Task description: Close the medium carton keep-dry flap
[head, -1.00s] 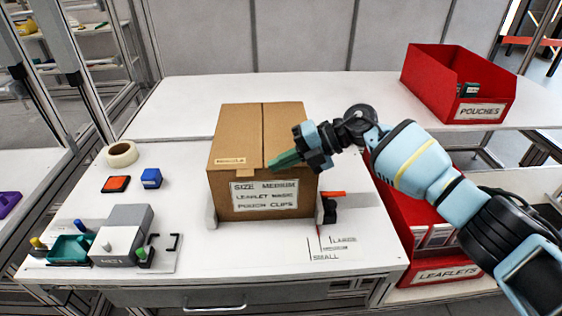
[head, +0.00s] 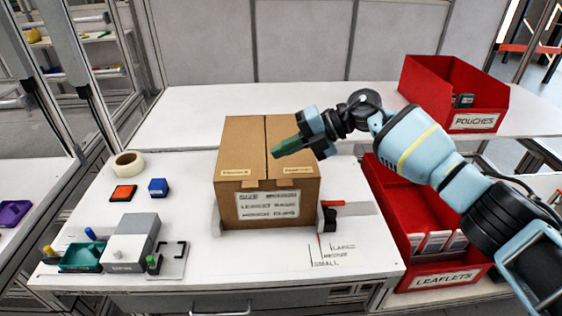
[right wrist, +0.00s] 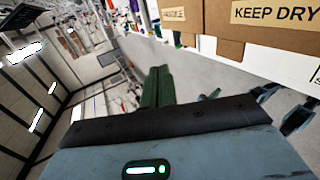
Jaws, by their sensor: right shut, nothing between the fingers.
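The medium carton (head: 267,205) stands on the white table, its front label facing me. Its two top flaps look down flat and meet at a thin seam. The keep-dry flap (head: 296,165) is the right one; its KEEP DRY label also shows in the right wrist view (right wrist: 275,14). The left flap (head: 241,145) carries another label. My right gripper (head: 278,152) is shut and empty, its green fingers over the keep-dry flap near the seam. In the right wrist view the fingers (right wrist: 157,86) look clear of the carton. My left gripper is out of view.
A red pouches bin (head: 450,95) stands at the back right, and a red leaflets bin (head: 440,279) sits lower right. A tape roll (head: 127,164), an orange pad (head: 123,194), a blue block (head: 158,187) and a grey fixture (head: 130,243) are left. The table behind the carton is clear.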

